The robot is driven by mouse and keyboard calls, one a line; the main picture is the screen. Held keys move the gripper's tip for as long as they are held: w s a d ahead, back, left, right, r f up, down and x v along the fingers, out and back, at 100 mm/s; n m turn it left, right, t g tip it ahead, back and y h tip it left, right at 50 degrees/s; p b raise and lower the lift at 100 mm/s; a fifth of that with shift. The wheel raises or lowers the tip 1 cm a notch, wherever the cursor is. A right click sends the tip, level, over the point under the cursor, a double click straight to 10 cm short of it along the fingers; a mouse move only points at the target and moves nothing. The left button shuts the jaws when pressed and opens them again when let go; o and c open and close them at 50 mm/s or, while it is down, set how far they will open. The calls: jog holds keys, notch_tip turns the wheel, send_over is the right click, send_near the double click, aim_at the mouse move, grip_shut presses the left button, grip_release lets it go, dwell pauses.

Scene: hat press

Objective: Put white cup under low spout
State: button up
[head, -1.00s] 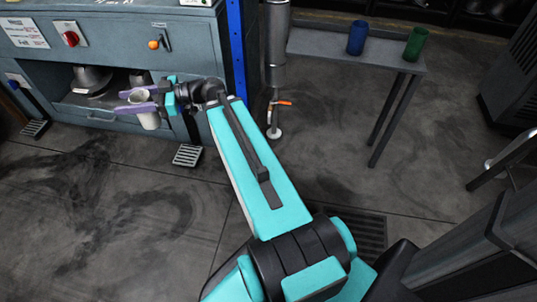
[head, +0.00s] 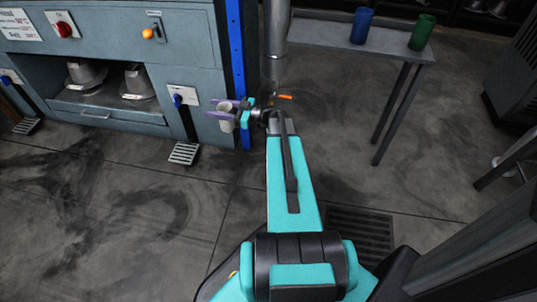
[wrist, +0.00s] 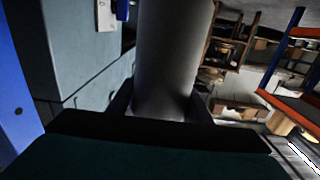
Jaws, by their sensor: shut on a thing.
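The white cup (head: 226,124) is held upright in my gripper (head: 214,107), whose purple fingers are closed around its upper part. The cup is above the floor, in front of the blue post. In the wrist view the cup (wrist: 175,60) is a large shaded cylinder between the dark fingers. A vertical grey pipe (head: 275,30) with an orange valve handle (head: 284,97) stands just right of and behind my gripper. Its lower end is mostly hidden by my arm, so I cannot make out the spout opening. The cup is left of the pipe and apart from it.
The grey press cabinet (head: 110,20) with metal hat forms (head: 87,75) is at left. A blue post (head: 234,60) stands between cabinet and pipe. A side table (head: 330,36) with a blue cup (head: 361,25) and green cup (head: 421,32) is at right.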

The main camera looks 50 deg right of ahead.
jog(key=s+d+f+m+t+h+b, duration=0.1)
jog(key=s+d+f, duration=0.4)
jog(key=f, duration=0.5)
jog(key=s+d+f+m+h+b, duration=0.2)
jog(key=s+d+f+h+b, duration=0.1)
jog(key=s+d+f, duration=0.3)
jog(key=s+d+f+m+t+h+b, duration=0.1)
jog(key=s+d+f+h+b, duration=0.1)
jog(key=s+d+f, duration=0.3)
jog(key=d+f, duration=0.4)
jog(key=f, duration=0.5)
jog(key=shift+s+d+f+m+t+h+b, duration=0.2)
jog(key=shift+d+m+t+h+b, duration=0.1)
jog(key=shift+d+h, duration=0.1)
jog(key=shift+w, duration=0.1)
jog(key=w+d+b, duration=0.1)
jog(key=w+b, duration=0.2)
jog(key=w, duration=0.4)
jog(key=w+d+f+b, duration=0.1)
jog(key=w+d+b, duration=0.1)
jog(key=w, duration=0.5)
jog(key=shift+d+b, duration=0.15)
jog(key=shift+b, duration=0.3)
jog(key=shift+w+f, duration=0.1)
jog(key=shift+f, duration=0.05)
